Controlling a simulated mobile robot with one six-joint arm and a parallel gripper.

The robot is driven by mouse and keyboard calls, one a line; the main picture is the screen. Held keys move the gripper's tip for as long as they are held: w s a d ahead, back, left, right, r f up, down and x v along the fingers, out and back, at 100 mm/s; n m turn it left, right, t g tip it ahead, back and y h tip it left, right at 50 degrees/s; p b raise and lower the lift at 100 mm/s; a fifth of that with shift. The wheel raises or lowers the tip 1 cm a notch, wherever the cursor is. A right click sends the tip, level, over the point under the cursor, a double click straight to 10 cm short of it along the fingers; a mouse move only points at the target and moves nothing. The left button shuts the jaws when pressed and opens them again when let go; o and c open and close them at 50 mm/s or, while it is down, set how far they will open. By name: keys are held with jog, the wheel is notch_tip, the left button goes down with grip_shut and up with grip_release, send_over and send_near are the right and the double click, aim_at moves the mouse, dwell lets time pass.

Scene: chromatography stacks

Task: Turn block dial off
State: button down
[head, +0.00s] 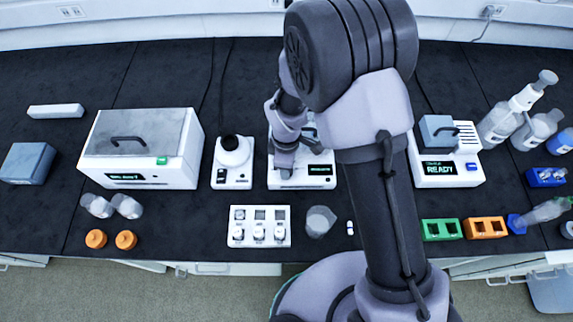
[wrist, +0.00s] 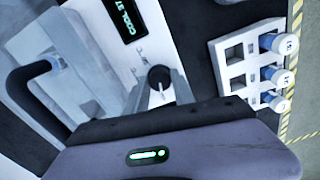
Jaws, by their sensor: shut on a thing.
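The block unit (head: 287,181) is a white box with a small lit display (head: 320,169), in the middle of the bench in the head view. My gripper (head: 298,153) is over it, and the dial is hidden there. In the wrist view the black round dial (wrist: 158,76) with a pale pointer sits on the white front panel (wrist: 190,45), below a display (wrist: 124,17) whose green text seems to begin "COOL". My gripper (wrist: 158,86) has its pale fingers on both sides of the dial and is shut on it.
A white rack (head: 259,243) with capped vials stands in front of the unit; it also shows in the wrist view (wrist: 232,57). A beaker (head: 319,221) is beside it. A white instrument (head: 231,176) stands left, and a unit reading "READY" (head: 470,180) stands right.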

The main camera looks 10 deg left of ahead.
jog(key=c, duration=1.1)
grip_release()
jog(key=shift+o, duration=0.2)
notch_tip(320, 180, up, 17)
jog(key=p, duration=0.5)
jog(key=shift+r, duration=0.2)
